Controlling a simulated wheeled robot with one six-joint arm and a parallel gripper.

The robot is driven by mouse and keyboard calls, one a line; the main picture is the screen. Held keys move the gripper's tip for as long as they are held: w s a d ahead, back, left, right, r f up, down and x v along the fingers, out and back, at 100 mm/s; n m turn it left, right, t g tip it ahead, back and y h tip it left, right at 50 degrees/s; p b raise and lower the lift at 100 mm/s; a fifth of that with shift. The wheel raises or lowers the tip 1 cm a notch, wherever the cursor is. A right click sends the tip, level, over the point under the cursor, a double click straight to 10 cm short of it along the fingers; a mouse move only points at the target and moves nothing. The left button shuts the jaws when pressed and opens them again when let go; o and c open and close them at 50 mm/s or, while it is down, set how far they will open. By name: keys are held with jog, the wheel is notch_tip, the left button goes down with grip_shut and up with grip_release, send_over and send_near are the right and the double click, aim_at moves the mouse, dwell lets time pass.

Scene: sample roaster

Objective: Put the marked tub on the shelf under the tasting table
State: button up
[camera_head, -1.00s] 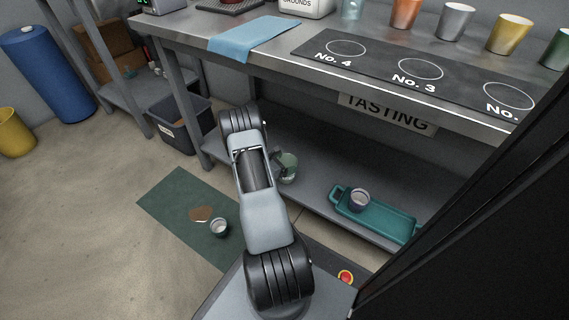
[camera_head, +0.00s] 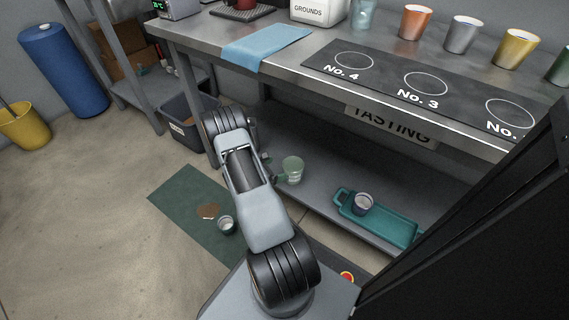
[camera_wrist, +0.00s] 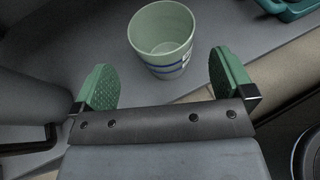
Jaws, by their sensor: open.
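A pale green tub (camera_head: 293,169) with blue stripes stands upright on the shelf (camera_head: 325,178) under the tasting table (camera_head: 290,65). It shows in the wrist view (camera_wrist: 161,38) too, with a white patch partly visible on its right side. Its inside looks empty. My gripper (camera_wrist: 162,82) is open, with its green-padded fingers apart and nothing between them. The tub stands just beyond the fingertips. In the head view my arm hides most of the gripper, just left of the tub.
A teal tray (camera_head: 403,232) holding a cup (camera_head: 363,203) lies on the shelf to the right. A small cup (camera_head: 226,224) and a brown spill (camera_head: 208,210) are on the green floor mat (camera_head: 178,203). A grey bin (camera_head: 186,127) stands beside the table's left leg.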

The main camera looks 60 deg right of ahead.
jog(key=w+a+r+m+y, duration=0.2)
jog(key=a+r+m+y, duration=0.4)
jog(key=a+r, duration=0.95)
jog(key=s+a+r+m+t+y, duration=0.3)
jog(key=a+r, duration=0.4)
jog(key=a, duration=0.3)
jog(key=s+a+r+m+t+y, duration=0.3)
jog(key=a+r, duration=0.4)
jog(key=a, duration=0.3)
jog(key=shift+r+m+t+y+p, duration=0.2)
jog(key=shift+m+t+y+p, duration=0.25)
jog(key=shift+m+t, duration=0.4)
jog(key=shift+r, duration=0.1)
